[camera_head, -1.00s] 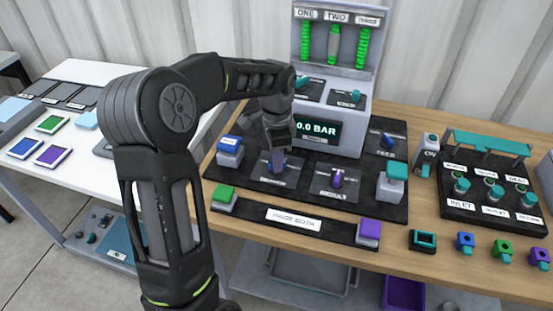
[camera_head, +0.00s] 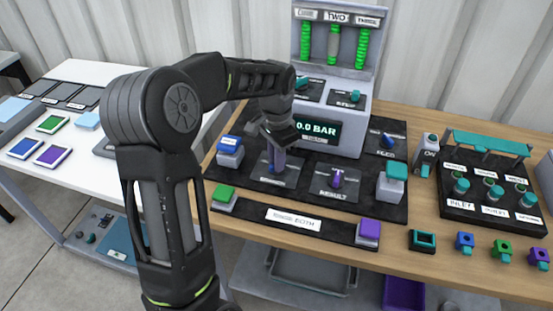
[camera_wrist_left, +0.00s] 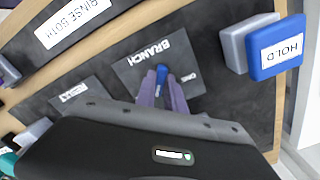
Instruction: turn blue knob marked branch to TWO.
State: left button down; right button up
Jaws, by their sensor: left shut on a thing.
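The blue branch knob (camera_wrist_left: 161,75) stands on a dark plate marked BRANCH (camera_wrist_left: 152,48) in the left wrist view. My left gripper (camera_wrist_left: 163,84) has its two purple fingers on either side of the knob, shut on it. In the head view the left gripper (camera_head: 277,160) points down at the branch plate (camera_head: 262,180), and the fingers mostly hide the knob. A label reading ONE (camera_wrist_left: 188,77) lies beside the knob; I see no TWO label on this plate. My right gripper does not show.
A blue HOLD block (camera_head: 230,144) is left of the branch plate. The purple result knob (camera_head: 337,178) is to its right. The grey housing with the 0.0 BAR display (camera_head: 317,129) stands behind. Green (camera_head: 223,194) and purple (camera_head: 368,231) blocks sit on the front strip.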

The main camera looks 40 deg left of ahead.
pick_arm(q)
jog(key=n, duration=0.3)
jog(key=shift+n, duration=2.3)
jog(key=c, duration=1.4)
grip_release()
jog(key=shift+c, duration=0.2)
jog(key=shift+r, duration=3.9)
